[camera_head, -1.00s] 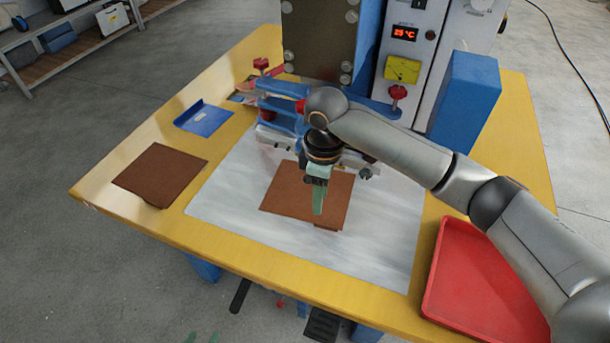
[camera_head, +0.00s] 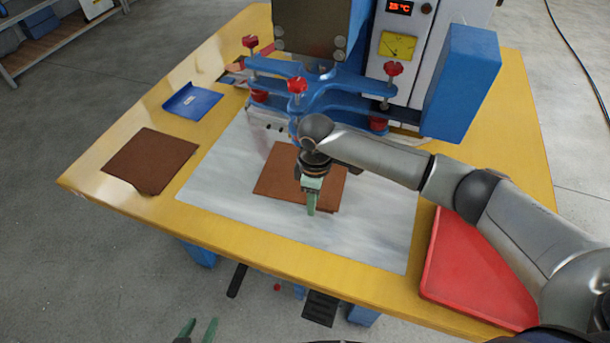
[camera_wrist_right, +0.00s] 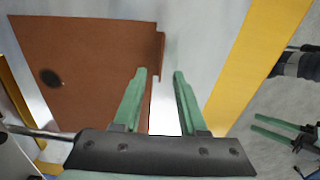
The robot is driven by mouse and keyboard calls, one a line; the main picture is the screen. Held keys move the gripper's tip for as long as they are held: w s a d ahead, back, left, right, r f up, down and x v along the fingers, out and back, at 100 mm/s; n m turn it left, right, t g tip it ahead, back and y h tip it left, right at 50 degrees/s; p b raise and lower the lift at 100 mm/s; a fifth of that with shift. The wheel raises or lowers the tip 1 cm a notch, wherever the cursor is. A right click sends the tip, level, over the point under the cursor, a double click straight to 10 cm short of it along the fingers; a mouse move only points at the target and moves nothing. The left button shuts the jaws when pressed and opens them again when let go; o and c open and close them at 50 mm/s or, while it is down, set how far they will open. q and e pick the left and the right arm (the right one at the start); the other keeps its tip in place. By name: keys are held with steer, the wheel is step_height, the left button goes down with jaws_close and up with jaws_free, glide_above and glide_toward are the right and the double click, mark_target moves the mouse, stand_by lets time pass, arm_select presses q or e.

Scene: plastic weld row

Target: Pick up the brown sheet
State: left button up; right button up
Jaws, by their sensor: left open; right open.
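One brown sheet (camera_head: 275,180) lies flat on the grey plate, with a small tab at its near right edge. My right gripper (camera_head: 312,211) is over this near edge, jaws open and empty. In the right wrist view the sheet (camera_wrist_right: 95,75) shows a dark round spot, and the fingers (camera_wrist_right: 159,75) point toward its tabbed edge. The left finger overlaps the sheet and the other is over bare plate; contact cannot be told. A second brown sheet (camera_head: 150,160) lies on the yellow table at left. My left gripper (camera_head: 198,330) is open and empty at the bottom edge.
The grey plate (camera_head: 235,215) covers the middle of the yellow table (camera_head: 110,202). A blue clamp press with red knobs (camera_head: 320,85) stands behind the sheet. A red tray (camera_head: 470,270) is at right, partly under my right arm. A blue piece (camera_head: 192,101) lies at back left.

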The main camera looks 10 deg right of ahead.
steer(key=shift+f, duration=0.55)
jaws_close()
stand_by(1.0)
